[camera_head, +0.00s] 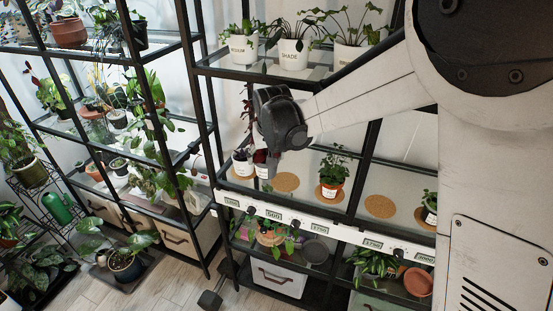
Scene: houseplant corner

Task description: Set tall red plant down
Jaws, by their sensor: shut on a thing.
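My gripper (268,160) is at the middle shelf of the black rack, left of its centre. It is shut on the tall red plant, whose dark red leaves (249,108) show left of my wrist. My wrist hides most of the plant and the fingers' contact with it. A white pot (242,164) with a dark top shows just left of the gripper, and a pale pot part shows under the fingers. I cannot tell whether the held pot touches the shelf. A bare round cork mat (285,182) lies just right of the gripper.
Another bare cork mat (380,206) lies farther right, before a pot (430,213) at the shelf's right. White pots (292,53) stand on the shelf above. A labelled white rail (318,222) edges the shelf.

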